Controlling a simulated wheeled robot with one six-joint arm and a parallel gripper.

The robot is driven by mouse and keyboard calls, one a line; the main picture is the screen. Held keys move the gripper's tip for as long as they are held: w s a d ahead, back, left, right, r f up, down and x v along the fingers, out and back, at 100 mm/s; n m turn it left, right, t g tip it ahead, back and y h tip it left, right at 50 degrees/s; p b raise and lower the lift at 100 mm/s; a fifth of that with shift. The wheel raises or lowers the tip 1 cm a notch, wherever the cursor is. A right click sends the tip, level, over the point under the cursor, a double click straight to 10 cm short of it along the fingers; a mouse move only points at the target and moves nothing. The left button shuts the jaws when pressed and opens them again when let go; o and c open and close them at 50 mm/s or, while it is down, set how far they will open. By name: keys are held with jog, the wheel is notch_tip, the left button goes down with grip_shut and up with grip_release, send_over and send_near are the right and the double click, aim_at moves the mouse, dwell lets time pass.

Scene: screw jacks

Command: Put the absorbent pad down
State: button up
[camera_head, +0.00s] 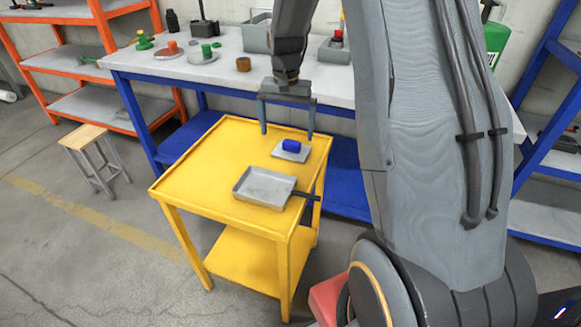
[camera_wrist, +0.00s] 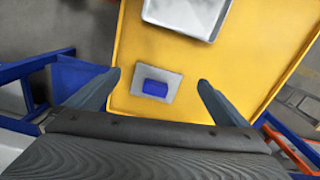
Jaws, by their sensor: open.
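A flat grey square (camera_head: 281,153), which looks like the absorbent pad, lies on the yellow cart's top (camera_head: 215,160) near its back right corner. A small blue rolled or block-shaped piece (camera_head: 291,145) rests on it; I cannot tell which of the two is the pad. In the wrist view the grey square (camera_wrist: 174,82) and blue piece (camera_wrist: 155,88) lie between the fingers as seen from above. My gripper (camera_head: 287,134) points down over them, its fingers wide apart and holding nothing. The fingers also show in the wrist view (camera_wrist: 158,77).
A shallow metal pan (camera_head: 265,187) with a dark handle sits in front of the grey square on the cart. Behind is a blue-legged workbench (camera_head: 170,68) with jack parts and bins. A stool (camera_head: 88,140) stands left. The cart top's left side is clear.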

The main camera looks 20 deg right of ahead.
jog(key=s+a+r+n, duration=0.2)
jog(key=s+a, duration=0.3)
jog(key=s, duration=0.7)
jog(key=s+a+r+n, duration=0.2)
jog(key=s+a+n, duration=0.3)
jog(key=s, duration=0.8)
jog(key=shift+s+a, duration=0.25)
